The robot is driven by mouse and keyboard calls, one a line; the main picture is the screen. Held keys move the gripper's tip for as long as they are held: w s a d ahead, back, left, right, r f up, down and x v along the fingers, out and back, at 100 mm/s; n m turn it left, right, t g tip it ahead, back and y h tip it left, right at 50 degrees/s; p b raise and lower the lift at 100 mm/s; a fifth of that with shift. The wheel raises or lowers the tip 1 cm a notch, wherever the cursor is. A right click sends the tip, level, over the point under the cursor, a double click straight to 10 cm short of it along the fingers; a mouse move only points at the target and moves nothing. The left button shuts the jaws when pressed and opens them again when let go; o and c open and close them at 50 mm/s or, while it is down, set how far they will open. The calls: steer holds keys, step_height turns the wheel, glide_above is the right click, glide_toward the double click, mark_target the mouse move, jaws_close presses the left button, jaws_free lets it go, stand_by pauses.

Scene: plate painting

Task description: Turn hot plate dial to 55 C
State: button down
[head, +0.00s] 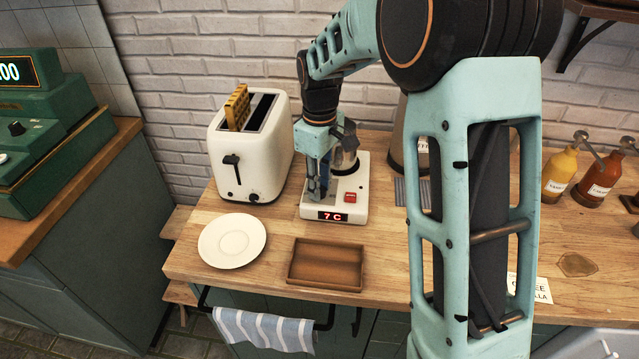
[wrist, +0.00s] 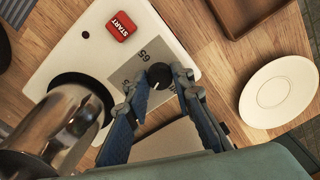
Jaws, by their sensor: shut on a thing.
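The white hot plate (head: 360,208) stands on the wooden counter, with a red display (head: 333,216) reading "7 C". Its red START button (wrist: 121,26) shows in the wrist view. The black dial (wrist: 159,75) with a white mark sits on a grey scale panel (wrist: 136,68) where "65" can be read. My gripper (wrist: 160,79) points down at the dial, its two blue fingers shut on the dial from both sides. In the head view my gripper (head: 318,190) is over the left part of the hot plate. A metal pot (wrist: 58,125) stands on the heating disc (head: 344,162).
A cream toaster (head: 245,165) with a waffle in it stands close on the left. A white plate (head: 232,241) and a brown wooden tray (head: 326,266) lie in front. Sauce bottles (head: 560,172) stand at the right. The counter's front left is partly clear.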

steer(key=m, duration=0.5)
steer(key=shift+m, duration=2.5)
steer(key=c, duration=1.7)
jaws_free()
steer(key=shift+o, duration=0.2)
step_height(320, 180, up, 12)
steer(key=shift+d, duration=0.1)
